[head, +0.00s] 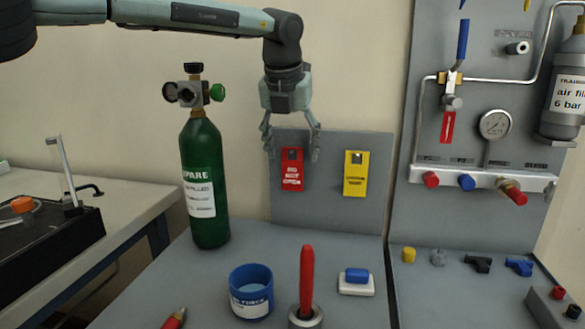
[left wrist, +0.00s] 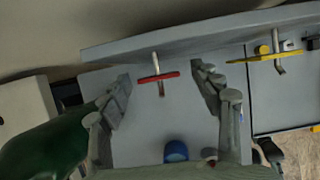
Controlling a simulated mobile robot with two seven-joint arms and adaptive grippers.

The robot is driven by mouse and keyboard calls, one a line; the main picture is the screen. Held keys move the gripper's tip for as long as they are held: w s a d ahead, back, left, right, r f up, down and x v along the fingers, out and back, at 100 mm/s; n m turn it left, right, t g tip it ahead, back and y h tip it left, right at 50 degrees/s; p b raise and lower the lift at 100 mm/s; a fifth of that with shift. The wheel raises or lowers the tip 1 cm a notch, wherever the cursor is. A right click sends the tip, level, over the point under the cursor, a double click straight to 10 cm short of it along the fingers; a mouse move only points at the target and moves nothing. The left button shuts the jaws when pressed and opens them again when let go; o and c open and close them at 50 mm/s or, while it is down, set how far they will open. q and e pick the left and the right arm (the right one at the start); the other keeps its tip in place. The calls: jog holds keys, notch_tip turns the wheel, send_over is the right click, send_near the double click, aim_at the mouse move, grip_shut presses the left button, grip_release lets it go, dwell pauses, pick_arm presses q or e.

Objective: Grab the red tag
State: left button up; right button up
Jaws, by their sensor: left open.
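The red tag (head: 292,171), lettered "DO NOT OPEN", hangs on a small grey upright board (head: 330,210) at the back of the table. My left gripper (head: 291,150) points down over it, one finger to each side, open and empty. In the left wrist view the red tag (left wrist: 158,77) shows edge-on as a thin bar on its peg, between the spread fingers (left wrist: 165,95) and apart from them. My right gripper is not in view.
A yellow tag (head: 355,173) hangs to the right on the same board. A green cylinder (head: 203,185) stands to the left. A blue cup (head: 251,291), a red pen (head: 307,275) in a holder and a blue-and-white block (head: 356,282) stand in front. Another red tag (head: 447,127) hangs on the valve panel.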

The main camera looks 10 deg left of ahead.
pick_arm(q)
jog(key=shift+w+f, duration=0.25)
jog(key=shift+f, duration=0.4)
jog(key=c, duration=0.9)
jog(key=shift+r, duration=0.1)
